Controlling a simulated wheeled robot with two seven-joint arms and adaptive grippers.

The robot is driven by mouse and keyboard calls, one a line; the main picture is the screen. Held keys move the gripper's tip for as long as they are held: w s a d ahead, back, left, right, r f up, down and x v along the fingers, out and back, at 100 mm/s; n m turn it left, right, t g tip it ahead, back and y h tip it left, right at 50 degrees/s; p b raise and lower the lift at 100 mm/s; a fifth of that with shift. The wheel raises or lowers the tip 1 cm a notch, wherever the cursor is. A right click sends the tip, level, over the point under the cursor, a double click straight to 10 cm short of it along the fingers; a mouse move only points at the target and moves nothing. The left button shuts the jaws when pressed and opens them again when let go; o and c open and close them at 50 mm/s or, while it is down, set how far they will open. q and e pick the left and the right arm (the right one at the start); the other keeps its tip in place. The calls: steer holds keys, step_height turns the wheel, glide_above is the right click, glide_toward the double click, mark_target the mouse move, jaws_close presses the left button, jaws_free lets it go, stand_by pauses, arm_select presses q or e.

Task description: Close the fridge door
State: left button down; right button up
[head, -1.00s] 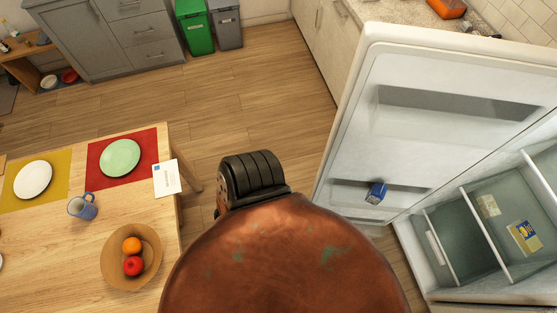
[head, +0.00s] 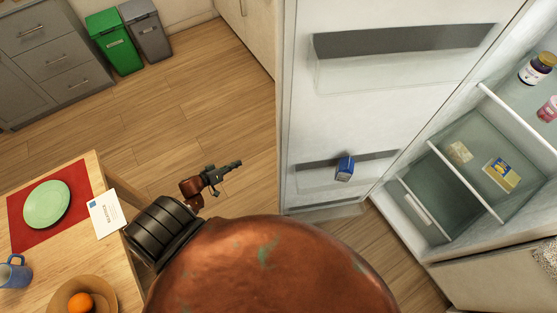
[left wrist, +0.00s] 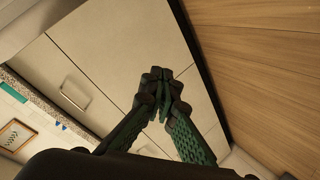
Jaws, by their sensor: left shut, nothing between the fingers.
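The fridge door (head: 385,110) stands wide open at the right of the head view, its inner side with two shelves facing me. A small blue carton (head: 345,168) sits on the lower door shelf. The open fridge interior (head: 460,190) is to the right of the door. My left gripper (head: 238,163) is shut and empty, left of the door's free edge and apart from it, above the floor. In the left wrist view its fingers (left wrist: 165,95) meet, with pale cabinet fronts and floor beyond. My right gripper is not in view.
A wooden table (head: 100,175) with a green plate (head: 46,204), a blue mug (head: 14,272) and a fruit bowl (head: 85,300) is at the left. Green (head: 113,42) and grey (head: 146,30) bins stand at the back. The floor between table and door is clear.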

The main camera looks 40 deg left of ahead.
arm_select(q)
steer(key=w+d+r+g+h+b, duration=0.2)
steer(key=w+d+r+h+b, duration=0.1)
steer(key=r+h+b, duration=0.4)
steer(key=w+d+r+g+h+b, duration=0.1)
steer(key=w+d+r+h+b, duration=0.2)
steer(key=r+h, duration=0.5)
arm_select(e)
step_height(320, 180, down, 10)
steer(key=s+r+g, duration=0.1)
arm_select(q)
steer(key=w+d+r+y+b, duration=0.1)
steer(key=d+r+y, duration=0.1)
steer(key=d, duration=1)
steer(key=shift+w+g+b, duration=0.15)
steer(key=shift+g+b, duration=0.15)
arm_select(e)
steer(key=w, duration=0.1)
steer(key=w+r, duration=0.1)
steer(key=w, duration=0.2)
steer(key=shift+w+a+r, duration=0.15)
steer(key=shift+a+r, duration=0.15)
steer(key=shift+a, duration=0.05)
arm_select(q)
steer(key=shift+d, duration=0.15)
